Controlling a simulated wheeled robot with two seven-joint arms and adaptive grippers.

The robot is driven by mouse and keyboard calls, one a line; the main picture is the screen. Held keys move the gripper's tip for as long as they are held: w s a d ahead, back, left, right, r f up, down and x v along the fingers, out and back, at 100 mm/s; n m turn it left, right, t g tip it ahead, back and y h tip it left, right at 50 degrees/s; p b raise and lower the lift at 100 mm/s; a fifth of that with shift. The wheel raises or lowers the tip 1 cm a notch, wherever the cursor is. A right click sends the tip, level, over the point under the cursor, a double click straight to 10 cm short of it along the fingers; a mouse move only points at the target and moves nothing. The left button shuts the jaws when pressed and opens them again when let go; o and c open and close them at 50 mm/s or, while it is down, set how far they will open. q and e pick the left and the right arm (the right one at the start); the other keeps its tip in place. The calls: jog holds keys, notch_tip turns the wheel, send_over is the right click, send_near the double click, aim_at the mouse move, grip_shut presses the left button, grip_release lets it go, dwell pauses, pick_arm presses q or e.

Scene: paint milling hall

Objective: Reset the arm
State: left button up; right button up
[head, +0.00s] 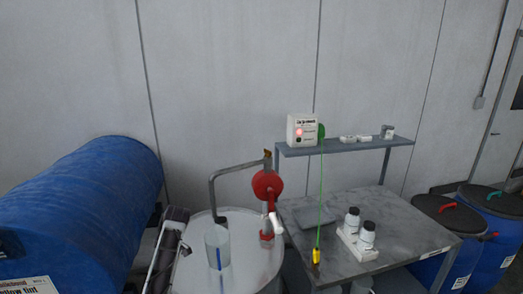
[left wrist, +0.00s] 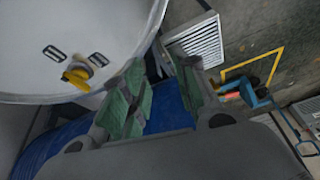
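My left gripper (left wrist: 158,97) shows in the left wrist view with its two green-padded fingers apart. Nothing is between the pads; a blue surface (left wrist: 168,113) lies behind the gap. A pale round lid (left wrist: 60,35) with a yellow fitting (left wrist: 78,76) is to the left of the fingers. In the head view a dark jointed part (head: 168,245) stands between the big blue drum and the pale drum; I cannot tell if it belongs to my left arm. My right gripper is in neither view.
A large blue drum (head: 90,205) lies at left. A pale drum (head: 195,230) carries a red pump (head: 266,185) and a clear cylinder (head: 217,250). A grey table (head: 395,205) holds a white rack with two bottles (head: 352,220). Lidded blue drums (head: 497,225) stand at right.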

pick_arm(q)
jog(key=s+d+f+m+t+h, duration=0.1)
jog(key=s+d+f+m, duration=0.15)
jog(key=s+m, duration=0.35)
jog(key=s+d+f+m+t, duration=0.1)
jog(key=s+d+f+m, duration=0.15)
jog(key=s, duration=0.55)
jog(key=s+d+f+m+t+h, duration=0.1)
jog(key=s+d+f+m, duration=0.15)
jog(key=s+m, duration=0.4)
jog(key=s+d+r+m+t+h, duration=0.1)
jog(key=s+d+r+m, duration=0.15)
jog(key=s, duration=0.25)
jog(key=s+d+r+m+h, duration=0.1)
jog(key=s+d+r+m, duration=0.15)
jog(key=s, duration=0.35)
notch_tip(320, 180, down, 36)
jog(key=s+g+b, duration=0.1)
jog(key=s+b, duration=0.1)
jog(key=s+a+f, duration=0.1)
jog(key=s+f, duration=0.9)
jog(key=s, duration=0.1)
jog(key=s+a+f+g+b, duration=0.1)
jog(key=s+a+f, duration=0.1)
jog(key=s+f, duration=0.9)
jog(key=shift+s+a+m, duration=0.3)
jog(key=shift+s+m, duration=0.05)
jog(key=shift+m, duration=0.05)
